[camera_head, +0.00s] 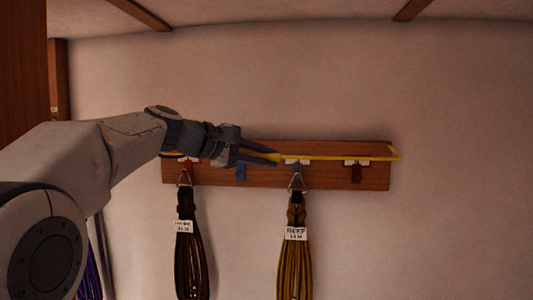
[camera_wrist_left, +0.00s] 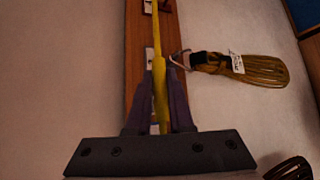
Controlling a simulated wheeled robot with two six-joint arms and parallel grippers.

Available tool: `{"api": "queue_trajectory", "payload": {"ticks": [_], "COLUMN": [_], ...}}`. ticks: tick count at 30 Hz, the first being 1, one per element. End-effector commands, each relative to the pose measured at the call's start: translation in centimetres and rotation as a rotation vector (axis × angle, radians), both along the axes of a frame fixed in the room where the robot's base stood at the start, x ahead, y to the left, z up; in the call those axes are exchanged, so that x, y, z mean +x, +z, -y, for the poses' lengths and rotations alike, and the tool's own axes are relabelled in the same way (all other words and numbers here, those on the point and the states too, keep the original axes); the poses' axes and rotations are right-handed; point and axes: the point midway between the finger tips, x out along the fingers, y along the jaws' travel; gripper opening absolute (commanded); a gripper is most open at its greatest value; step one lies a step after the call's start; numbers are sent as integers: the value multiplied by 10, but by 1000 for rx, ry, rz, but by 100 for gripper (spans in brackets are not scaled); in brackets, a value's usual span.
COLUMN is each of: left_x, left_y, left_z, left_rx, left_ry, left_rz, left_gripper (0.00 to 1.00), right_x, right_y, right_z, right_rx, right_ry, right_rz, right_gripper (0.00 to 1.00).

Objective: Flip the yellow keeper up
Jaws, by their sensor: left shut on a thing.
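The yellow keeper (camera_head: 345,157) is a thin bar running along the front of a wooden wall rail (camera_head: 265,180), with a bent end at the right. In the head view it lies nearly level across the hooks. My left gripper (camera_head: 277,157) comes in from the left and is shut on the keeper near the middle of the rail. The left wrist view shows the keeper (camera_wrist_left: 159,92) between the two fingers of the gripper (camera_wrist_left: 160,95). The keeper's left end is mostly hidden behind my left arm. My right gripper is not in view.
Two coiled lines with white tags hang from the rail, a dark one (camera_head: 187,250) at left and a brown one (camera_head: 295,250) near the middle. A red hook (camera_head: 356,173) at right is empty. A purple line (camera_head: 90,275) hangs at far left. The wall right of the rail is clear.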

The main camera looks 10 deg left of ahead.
Motion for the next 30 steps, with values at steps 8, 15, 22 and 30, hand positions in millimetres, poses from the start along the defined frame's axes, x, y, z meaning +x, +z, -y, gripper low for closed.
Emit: {"api": "queue_trajectory", "payload": {"ticks": [8, 15, 22, 30], "left_x": [0, 0, -1, -26], "left_y": [1, 1, 1, 9], "left_z": [0, 0, -2, -32], "left_rx": [0, -1, 0, 1], "left_ry": [1, 0, 1, 6], "left_rz": [-1, -1, 1, 4], "left_gripper": [0, 50, 50, 50], "right_x": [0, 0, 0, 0], "right_y": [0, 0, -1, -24], "right_z": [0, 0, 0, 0], "right_rx": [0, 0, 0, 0], "right_ry": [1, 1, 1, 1], "right_rz": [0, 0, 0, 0], "right_gripper": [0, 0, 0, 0]}}
